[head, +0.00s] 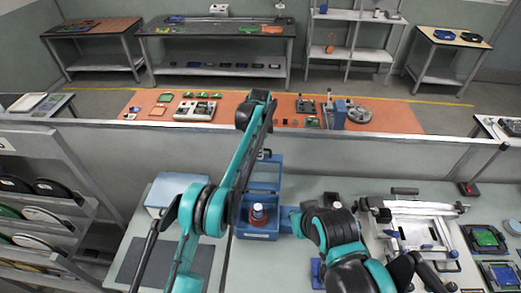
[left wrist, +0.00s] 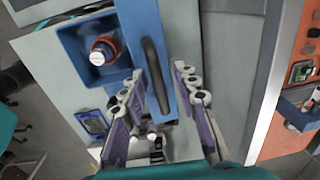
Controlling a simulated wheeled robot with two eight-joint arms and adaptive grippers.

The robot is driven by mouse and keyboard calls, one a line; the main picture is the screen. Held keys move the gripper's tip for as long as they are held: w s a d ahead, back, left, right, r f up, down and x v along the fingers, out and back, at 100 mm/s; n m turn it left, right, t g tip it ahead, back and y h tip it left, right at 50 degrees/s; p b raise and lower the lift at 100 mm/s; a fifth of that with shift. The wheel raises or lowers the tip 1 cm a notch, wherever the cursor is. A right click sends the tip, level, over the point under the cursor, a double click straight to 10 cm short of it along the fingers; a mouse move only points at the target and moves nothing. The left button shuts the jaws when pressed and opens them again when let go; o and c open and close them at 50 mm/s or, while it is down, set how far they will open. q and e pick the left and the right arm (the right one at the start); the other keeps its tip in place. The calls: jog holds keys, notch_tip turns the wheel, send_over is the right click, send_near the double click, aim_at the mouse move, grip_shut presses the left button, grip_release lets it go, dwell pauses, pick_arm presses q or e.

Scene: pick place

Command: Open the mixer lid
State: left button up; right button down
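The mixer is a blue box (head: 258,232) on the bench in the middle of the head view, with a red-brown, white-topped jar (head: 258,214) inside. Its blue lid (head: 265,174) stands raised behind the box, so the inside shows. In the left wrist view the box (left wrist: 72,42) and jar (left wrist: 103,50) are at upper left. The lid (left wrist: 178,40) with its black handle (left wrist: 155,75) runs between the fingers. My left gripper (left wrist: 160,70) is open around the handle, with gaps beside it. In the head view it is small and partly hidden behind my arm. My right gripper cannot be made out.
A pale-blue box (head: 172,192) stands left of the mixer. A metal fixture (head: 420,230) and green circuit boards (head: 484,238) are on the right of the bench. A low partition (head: 390,150) runs behind, with an orange table (head: 395,117) beyond. A reel rack (head: 45,215) stands left.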

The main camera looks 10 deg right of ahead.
pick_arm(q)
jog(key=shift+s+a+r, duration=0.1)
jog(key=shift+r, duration=1.8)
jog(key=shift+s+r, duration=0.1)
jog(key=shift+r, duration=1.75)
jog(key=shift+a+r, duration=0.1)
jog(key=shift+a, duration=0.1)
jog(key=s+a+r+n+t+b, duration=0.1)
jog(key=s+a+r+n+b, duration=0.3)
jog(key=a, duration=0.4)
jog(key=s+a+r+n+t+b, duration=0.1)
jog(key=s+a+n+b, duration=0.3)
jog(key=a, duration=0.4)
jog(key=s+a+f+n+t+b, duration=0.2)
jog(key=s+a+f+n+b, duration=0.3)
jog(key=s+a, duration=0.5)
jog(key=s+a+f+n+t+b, duration=0.1)
jog(key=s+a+f+n+b, duration=0.2)
jog(key=s+f, duration=0.5)
jog(key=s+a+f+n+t+b, duration=0.1)
jog(key=s+a+f+n+b, duration=0.3)
jog(key=s+f, duration=0.5)
jog(key=shift+s+f+n+t+b, duration=0.35)
jog(key=shift+s+n, duration=0.25)
jog(key=shift+s, duration=0.25)
